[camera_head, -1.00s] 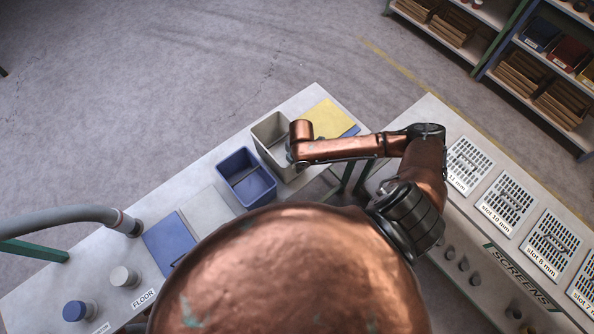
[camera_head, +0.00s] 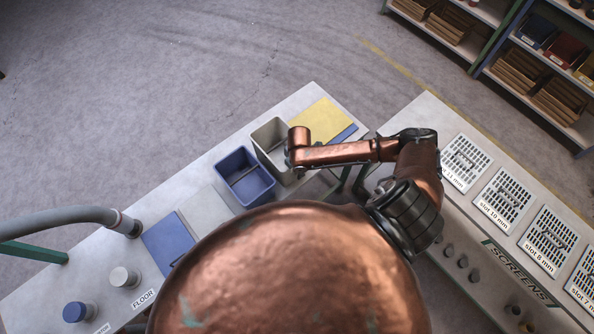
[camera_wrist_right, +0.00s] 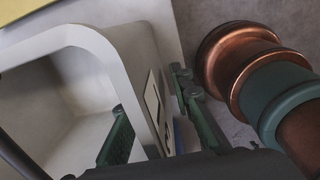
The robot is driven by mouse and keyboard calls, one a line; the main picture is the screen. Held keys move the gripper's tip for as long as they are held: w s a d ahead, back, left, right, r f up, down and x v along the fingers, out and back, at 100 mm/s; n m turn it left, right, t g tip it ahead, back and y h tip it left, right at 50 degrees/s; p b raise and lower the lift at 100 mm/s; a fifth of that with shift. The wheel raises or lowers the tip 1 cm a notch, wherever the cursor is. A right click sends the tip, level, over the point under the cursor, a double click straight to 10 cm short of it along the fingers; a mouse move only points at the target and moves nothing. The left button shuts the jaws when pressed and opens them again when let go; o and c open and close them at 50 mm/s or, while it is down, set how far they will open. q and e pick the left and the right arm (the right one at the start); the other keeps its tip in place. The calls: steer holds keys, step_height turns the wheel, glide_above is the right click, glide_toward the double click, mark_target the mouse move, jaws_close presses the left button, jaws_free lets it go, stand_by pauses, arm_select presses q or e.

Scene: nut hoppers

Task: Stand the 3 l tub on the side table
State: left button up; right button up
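A pale grey-white tub (camera_head: 272,136) stands upright on the long white table beside a blue tub (camera_head: 245,178). I cannot read which is the 3 l one. My right gripper (camera_head: 291,160) is over the pale tub's right side, its fingers mostly hidden by the wrist in the head view. In the right wrist view, the gripper (camera_wrist_right: 148,88) straddles the wall of the pale tub (camera_wrist_right: 95,45), one green-padded finger inside and one outside near a label. A gap shows at the inner finger, so it looks open. My left gripper is out of view.
A yellow sheet (camera_head: 318,118) lies beyond the pale tub. Blue (camera_head: 168,242) and grey (camera_head: 205,214) mats lie left of the blue tub. A hose (camera_head: 75,215) ends over the table's left part. The SCREENS bench (camera_head: 470,235) stands right. I cannot tell which surface is the side table.

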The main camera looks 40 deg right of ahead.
step_height(320, 180, up, 12)
steer(key=shift+s+r, duration=0.15)
steer(key=shift+s, duration=0.15)
stand_by(0.4)
